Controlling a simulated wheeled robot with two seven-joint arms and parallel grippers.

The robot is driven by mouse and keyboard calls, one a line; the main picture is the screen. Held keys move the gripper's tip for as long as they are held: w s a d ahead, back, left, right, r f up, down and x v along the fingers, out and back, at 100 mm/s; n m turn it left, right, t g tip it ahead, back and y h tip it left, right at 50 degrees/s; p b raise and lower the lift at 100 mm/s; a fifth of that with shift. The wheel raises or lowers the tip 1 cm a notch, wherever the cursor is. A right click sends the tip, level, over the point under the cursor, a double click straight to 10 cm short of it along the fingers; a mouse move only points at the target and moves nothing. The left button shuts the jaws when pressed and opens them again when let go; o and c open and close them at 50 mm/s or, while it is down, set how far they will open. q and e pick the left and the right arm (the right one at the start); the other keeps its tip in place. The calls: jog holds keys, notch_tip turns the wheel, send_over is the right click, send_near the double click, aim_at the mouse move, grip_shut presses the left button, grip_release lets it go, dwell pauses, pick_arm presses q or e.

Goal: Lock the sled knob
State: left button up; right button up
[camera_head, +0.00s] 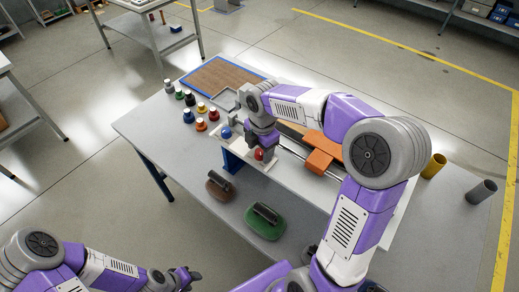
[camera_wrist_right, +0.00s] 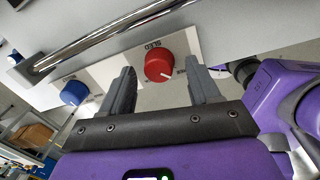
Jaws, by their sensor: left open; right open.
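The red sled knob (camera_wrist_right: 158,67) sits on a white panel under the printed word SLED. A white mark on its face points to the lower right. It also shows in the head view (camera_head: 259,154), just below my right gripper (camera_head: 261,143). In the right wrist view the right gripper (camera_wrist_right: 162,76) is open, one finger on each side of the red knob, with gaps showing; I cannot tell whether it touches. An orange sled block (camera_head: 321,153) rests on the rails to the right. My left gripper (camera_head: 186,278) is open and empty, low at the left, away from the table.
A blue knob (camera_wrist_right: 74,92) sits left of the red one. A metal rail (camera_wrist_right: 110,35) runs past both. Several small capped bottles (camera_head: 201,107) stand at the table's left. Brown (camera_head: 221,186) and green (camera_head: 265,221) handled blocks lie in front; yellow (camera_head: 434,166) and grey (camera_head: 482,191) cups at right.

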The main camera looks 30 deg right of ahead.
jog(key=shift+f, duration=0.25)
jog(key=c, duration=1)
